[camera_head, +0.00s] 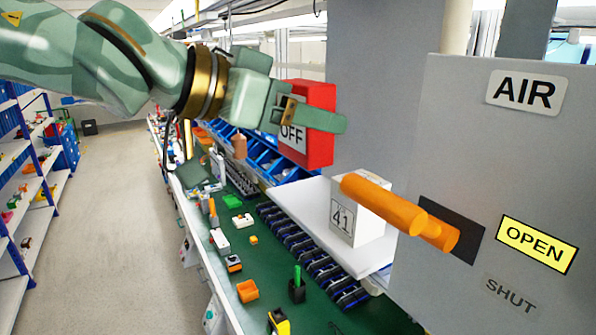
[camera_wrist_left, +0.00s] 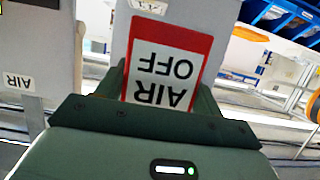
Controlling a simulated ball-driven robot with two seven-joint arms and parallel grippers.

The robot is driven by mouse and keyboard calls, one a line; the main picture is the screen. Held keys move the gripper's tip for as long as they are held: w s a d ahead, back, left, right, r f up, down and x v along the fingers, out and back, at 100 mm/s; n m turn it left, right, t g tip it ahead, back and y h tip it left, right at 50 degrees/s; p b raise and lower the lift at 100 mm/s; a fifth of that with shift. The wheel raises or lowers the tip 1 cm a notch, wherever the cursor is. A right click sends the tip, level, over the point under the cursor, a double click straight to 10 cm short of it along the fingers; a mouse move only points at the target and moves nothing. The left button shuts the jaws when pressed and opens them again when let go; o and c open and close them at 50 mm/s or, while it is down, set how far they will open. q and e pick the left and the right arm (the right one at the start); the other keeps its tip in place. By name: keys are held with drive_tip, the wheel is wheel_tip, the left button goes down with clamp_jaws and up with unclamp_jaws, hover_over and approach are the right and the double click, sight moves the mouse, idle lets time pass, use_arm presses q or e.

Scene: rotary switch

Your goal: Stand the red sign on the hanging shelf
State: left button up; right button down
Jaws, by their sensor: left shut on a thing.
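The red sign (camera_head: 320,138) has a white face with black lettering and is in the air above the far end of the white shelf (camera_head: 310,219). In the left wrist view the sign (camera_wrist_left: 165,62) reads AIR OFF upside down. My left gripper (camera_head: 308,121) is shut on the sign; one finger crosses its face and hides part of the lettering. The sign looks upright in the head view and apart from the shelf. My right gripper is not in view.
A white box marked 41 (camera_head: 358,213) stands on the shelf. An orange handle (camera_head: 385,205) juts over it from the grey AIR panel (camera_head: 450,135), beside the yellow OPEN label (camera_head: 537,243). A green bench (camera_head: 268,280) with several small parts runs below. The shelf's far part is bare.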

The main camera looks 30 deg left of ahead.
use_arm(q)
drive_tip(key=w+a+f, duration=0.3)
drive_tip(key=w+f, duration=0.2)
drive_tip(key=w+a+f+b, duration=0.1)
drive_tip(key=w+a+f, duration=0.1)
drive_tip(key=shift+w+a+f, duration=0.25)
drive_tip(key=shift+a+f, duration=0.05)
drive_tip(key=shift+w+f, duration=0.1)
drive_tip(key=shift+f, duration=0.25)
drive_tip(key=shift+d+f+b, duration=0.2)
drive_tip(key=shift+f+b, duration=0.25)
drive_tip(key=shift+f, duration=0.75)
drive_tip(key=shift+a+f, duration=0.1)
drive_tip(key=shift+f, duration=0.15)
drive_tip(key=shift+a, duration=0.25)
drive_tip(key=shift+d+f, duration=0.15)
drive_tip(key=shift+f, duration=0.05)
drive_tip(key=o, duration=1)
drive_tip(key=shift+d+r, duration=0.1)
